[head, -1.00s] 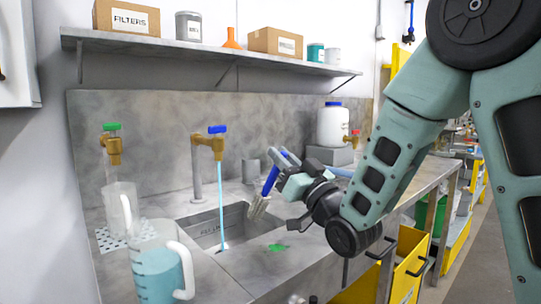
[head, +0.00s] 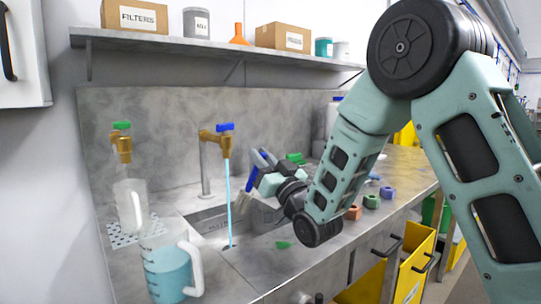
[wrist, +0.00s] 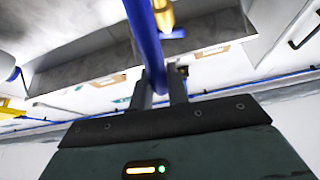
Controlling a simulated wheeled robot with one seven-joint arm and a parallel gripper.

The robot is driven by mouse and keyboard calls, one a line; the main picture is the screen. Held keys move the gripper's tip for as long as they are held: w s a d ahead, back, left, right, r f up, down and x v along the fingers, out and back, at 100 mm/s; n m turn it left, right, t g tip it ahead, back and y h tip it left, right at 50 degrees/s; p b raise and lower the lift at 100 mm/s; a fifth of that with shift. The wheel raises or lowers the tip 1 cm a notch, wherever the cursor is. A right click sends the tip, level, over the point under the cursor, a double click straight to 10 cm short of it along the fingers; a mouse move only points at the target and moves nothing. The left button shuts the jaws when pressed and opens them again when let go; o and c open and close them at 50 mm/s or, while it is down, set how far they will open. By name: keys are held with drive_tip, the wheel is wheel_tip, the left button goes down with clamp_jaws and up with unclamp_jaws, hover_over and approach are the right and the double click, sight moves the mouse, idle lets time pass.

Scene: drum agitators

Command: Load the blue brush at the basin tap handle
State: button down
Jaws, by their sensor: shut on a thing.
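The blue brush has a blue handle (head: 252,176) and pale bristles (head: 244,199) that point down. My gripper (head: 264,163) is shut on its handle and holds it tilted above the basin (head: 204,216). The bristles are close to the right of the water stream; I cannot tell whether they touch it. The basin tap is brass with a blue handle (head: 225,127), and water runs from it into the basin. In the wrist view the brush handle (wrist: 145,38) stands between my fingers (wrist: 158,92), with the brass tap (wrist: 164,15) near it.
A second tap with a green handle (head: 121,126) stands at the left above a clear jug (head: 130,205). A jug of blue liquid (head: 168,273) stands in front. Coloured blocks (head: 371,201) lie on the counter at the right. A shelf (head: 200,39) runs above.

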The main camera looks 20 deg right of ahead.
drive_tip(key=shift+w+a+f, duration=0.2)
drive_tip(key=shift+w+a, duration=0.25)
drive_tip(key=shift+w, duration=0.35)
drive_tip(key=shift+w+a+f, duration=0.2)
drive_tip(key=shift+w, duration=0.15)
drive_tip(key=shift+w+a+f+b, duration=0.1)
drive_tip(key=shift+w+a+b, duration=0.3)
drive_tip(key=shift+w, duration=0.3)
drive_tip(key=shift+w+a+f+b, duration=0.1)
drive_tip(key=shift+w+a+b, duration=0.1)
drive_tip(key=shift+w+b, duration=0.35)
drive_tip(key=shift+w, duration=0.1)
drive_tip(key=s+d+b, duration=0.3)
drive_tip(key=s, duration=0.4)
drive_tip(key=shift+d, duration=0.3)
drive_tip(key=shift+s+r, duration=0.1)
drive_tip(key=shift+s, duration=0.05)
